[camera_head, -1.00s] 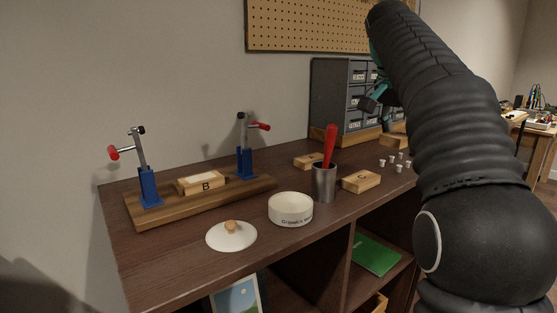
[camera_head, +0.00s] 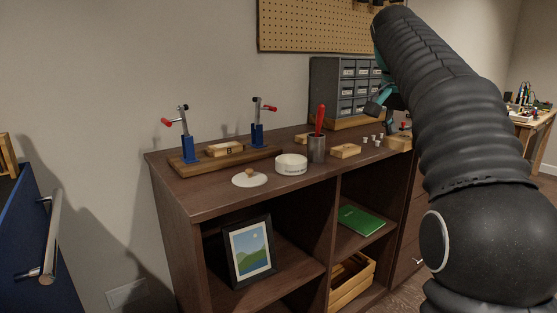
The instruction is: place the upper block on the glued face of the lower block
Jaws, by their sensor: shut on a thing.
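The lower block (camera_head: 226,150), marked B, lies on a wooden board (camera_head: 190,168) at the left of the cabinet top. Its top has a paler face; I cannot tell glue on it from here. My gripper (camera_head: 396,130) is at the upper right, mostly hidden behind my arm. It is shut on a wooden block (camera_head: 397,143), which I take for the upper block. The held block is partly hidden, and I read no letter on it. It is far to the right of block B.
Blue clamps (camera_head: 188,150) (camera_head: 257,135) stand at both board ends. A round lid (camera_head: 250,181), a white dish (camera_head: 291,165), a metal cup (camera_head: 317,150) with a red tool, block C (camera_head: 345,151) and small white pieces (camera_head: 373,140) stand nearby. A drawer unit (camera_head: 345,88) is behind.

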